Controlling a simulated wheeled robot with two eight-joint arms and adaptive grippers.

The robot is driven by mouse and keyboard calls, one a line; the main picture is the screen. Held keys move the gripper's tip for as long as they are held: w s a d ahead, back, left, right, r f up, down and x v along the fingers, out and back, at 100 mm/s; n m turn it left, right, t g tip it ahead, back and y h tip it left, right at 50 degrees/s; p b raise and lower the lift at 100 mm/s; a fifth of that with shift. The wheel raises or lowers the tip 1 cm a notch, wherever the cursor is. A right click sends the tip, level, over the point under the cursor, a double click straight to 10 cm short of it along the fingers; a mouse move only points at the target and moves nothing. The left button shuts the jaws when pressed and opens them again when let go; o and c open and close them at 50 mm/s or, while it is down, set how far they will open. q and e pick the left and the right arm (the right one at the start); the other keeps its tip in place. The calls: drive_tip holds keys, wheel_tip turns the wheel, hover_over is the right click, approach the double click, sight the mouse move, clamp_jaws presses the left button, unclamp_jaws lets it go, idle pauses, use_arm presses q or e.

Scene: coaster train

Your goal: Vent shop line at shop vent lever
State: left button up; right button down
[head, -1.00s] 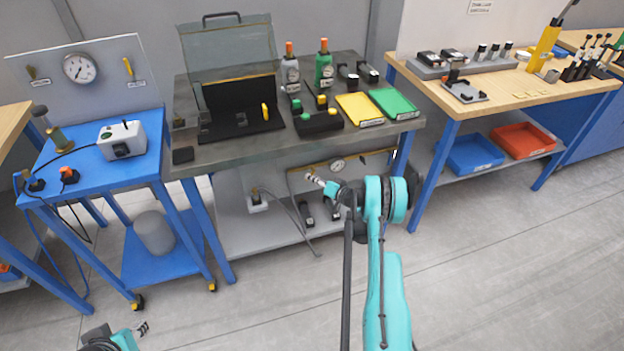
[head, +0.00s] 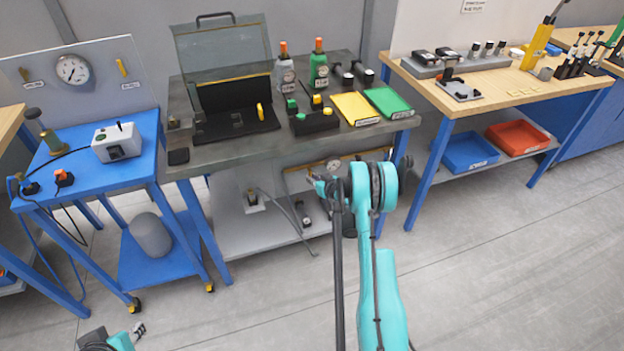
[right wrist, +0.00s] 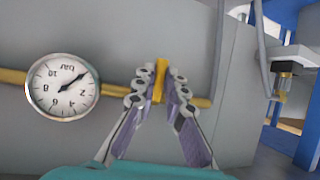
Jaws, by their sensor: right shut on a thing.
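The yellow vent lever (right wrist: 160,80) stands upright in the right wrist view, crossing a yellow pipe (right wrist: 120,100) on a grey panel. My right gripper (right wrist: 158,86) has its fingers on both sides of the lever and is shut on it. In the head view my right gripper (head: 318,183) is low under the dark bench, partly hidden by my arm. A round gauge (right wrist: 62,87) sits left of the lever, seen upside down, its needle pointing up and right. It also shows under the bench (head: 333,165). My left gripper (head: 138,331) is small at the bottom left, away from everything.
The dark bench (head: 230,150) overhangs my right gripper, with a lower shelf (head: 250,236) beneath. A blue cart (head: 100,178) stands left, a wooden-top table (head: 520,92) right. In the right wrist view a brass fitting (right wrist: 283,82) is at right. The front floor is clear.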

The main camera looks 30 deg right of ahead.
idle(0.4)
drive_tip(key=c, duration=1.6)
unclamp_jaws()
drive_tip(key=v, duration=1.2)
drive_tip(key=shift+a, duration=0.1)
